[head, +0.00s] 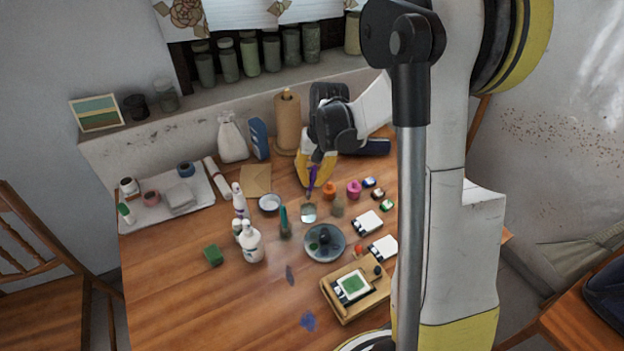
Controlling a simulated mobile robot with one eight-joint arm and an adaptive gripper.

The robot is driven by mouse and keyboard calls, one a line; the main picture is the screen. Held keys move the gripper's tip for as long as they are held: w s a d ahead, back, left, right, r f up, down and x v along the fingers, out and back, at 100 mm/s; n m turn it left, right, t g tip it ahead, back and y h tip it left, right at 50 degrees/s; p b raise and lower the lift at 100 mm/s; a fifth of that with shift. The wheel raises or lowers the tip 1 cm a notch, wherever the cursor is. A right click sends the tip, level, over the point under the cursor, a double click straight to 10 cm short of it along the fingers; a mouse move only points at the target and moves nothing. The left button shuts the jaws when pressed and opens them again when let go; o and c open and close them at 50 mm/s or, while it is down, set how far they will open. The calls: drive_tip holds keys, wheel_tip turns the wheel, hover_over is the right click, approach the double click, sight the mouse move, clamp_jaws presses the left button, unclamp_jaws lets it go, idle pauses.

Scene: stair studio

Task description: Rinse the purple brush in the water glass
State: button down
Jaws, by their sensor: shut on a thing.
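The purple brush (312,177) hangs upright, slightly tilted, from my gripper (318,157), which is shut on its upper end. The water glass (309,213) is a small clear, pale blue-green vessel on the wooden table, directly below the brush in the head view. The brush's lower end appears at the glass's mouth. I cannot tell whether it is inside the rim or just above it. The bristles are too small to make out.
Close by stand a white bowl (269,203), a green-topped bottle (285,222), an orange paint jar (329,190) and a pink jar (354,189). A round plate (324,256) lies in front. A paper roll (287,122) stands behind. The front-left table is mostly clear.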

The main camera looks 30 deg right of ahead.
idle(0.6)
wheel_tip(320, 180, up, 5)
drive_tip(key=p, duration=0.3)
drive_tip(key=shift+r+p, duration=0.1)
drive_tip(key=shift+p, duration=0.2)
